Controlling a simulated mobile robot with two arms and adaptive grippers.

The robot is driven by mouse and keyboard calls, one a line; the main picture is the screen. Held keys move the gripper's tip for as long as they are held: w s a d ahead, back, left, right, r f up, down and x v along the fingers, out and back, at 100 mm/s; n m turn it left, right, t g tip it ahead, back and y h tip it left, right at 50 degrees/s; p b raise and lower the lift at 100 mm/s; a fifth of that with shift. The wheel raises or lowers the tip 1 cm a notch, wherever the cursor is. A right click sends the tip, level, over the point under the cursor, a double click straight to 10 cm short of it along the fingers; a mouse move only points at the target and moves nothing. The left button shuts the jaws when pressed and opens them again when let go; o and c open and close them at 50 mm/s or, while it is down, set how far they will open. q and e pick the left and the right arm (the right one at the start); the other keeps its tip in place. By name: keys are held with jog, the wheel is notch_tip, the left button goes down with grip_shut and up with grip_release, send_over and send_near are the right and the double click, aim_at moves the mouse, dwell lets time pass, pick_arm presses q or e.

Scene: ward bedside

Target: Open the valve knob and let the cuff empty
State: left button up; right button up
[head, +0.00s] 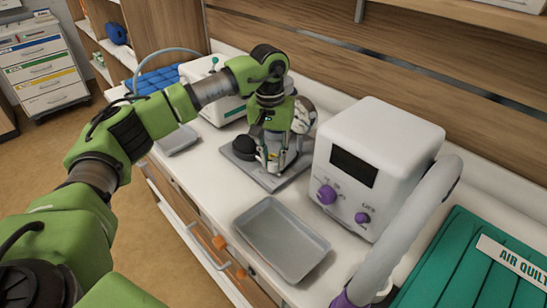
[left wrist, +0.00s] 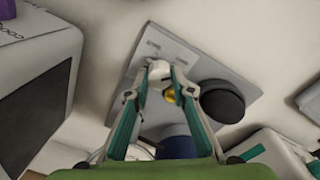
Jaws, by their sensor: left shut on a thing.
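A grey plate (head: 238,156) lies on the counter and carries a black round bulb (head: 244,148). The bulb also shows in the left wrist view (left wrist: 222,102). My left gripper (head: 272,162) points down over the plate, beside the bulb. In the left wrist view its fingers close on a small pale piece (left wrist: 160,72), which looks like the valve knob, with a gold-coloured part (left wrist: 170,95) just by it. A pale round part (head: 303,113) stands behind the gripper and is partly hidden. I cannot clearly identify the cuff. My right gripper is not in view.
A white box (head: 392,140) with purple knobs stands right of the plate, close to my left gripper. An empty metal tray (head: 280,240) lies in front. A thick grey hose (head: 405,225) and a green air quilt (head: 450,265) are at right. A blue ribbed thing (head: 152,81) lies far left.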

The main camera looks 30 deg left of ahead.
aim_at(272, 160)
pick_arm(q)
jog(key=shift+r, duration=0.1)
jog(key=o, duration=1.1)
notch_tip(272, 160, up, 12)
jog(key=shift+a, duration=0.25)
jog(key=shift+r, duration=0.1)
